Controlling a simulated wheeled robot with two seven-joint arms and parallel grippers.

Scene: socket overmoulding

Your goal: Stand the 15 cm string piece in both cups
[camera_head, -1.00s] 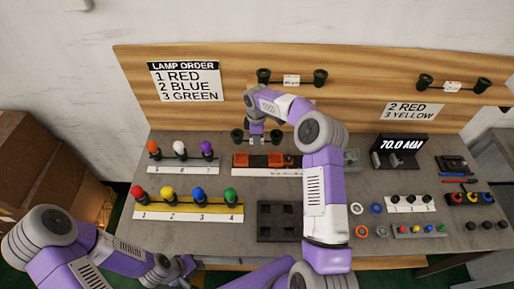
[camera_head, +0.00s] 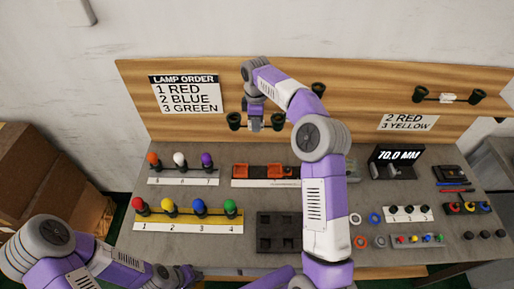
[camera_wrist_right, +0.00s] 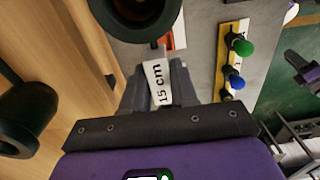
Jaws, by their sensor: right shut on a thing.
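The 15 cm string piece (camera_head: 278,121) has a dark socket at each end and a white label. My right gripper (camera_head: 255,124) is shut on its middle and holds it level in front of the wooden back board. In the right wrist view the "15 cm" label (camera_wrist_right: 160,83) sits between the fingers, with one dark end socket above it; the other end is hidden. On the board, the right cup (camera_head: 318,90) of the left pair shows; its mate is hidden behind my arm in the head view. My left gripper (camera_head: 188,268) is low at the left, its fingers unclear.
Small rings and parts lie at the right.

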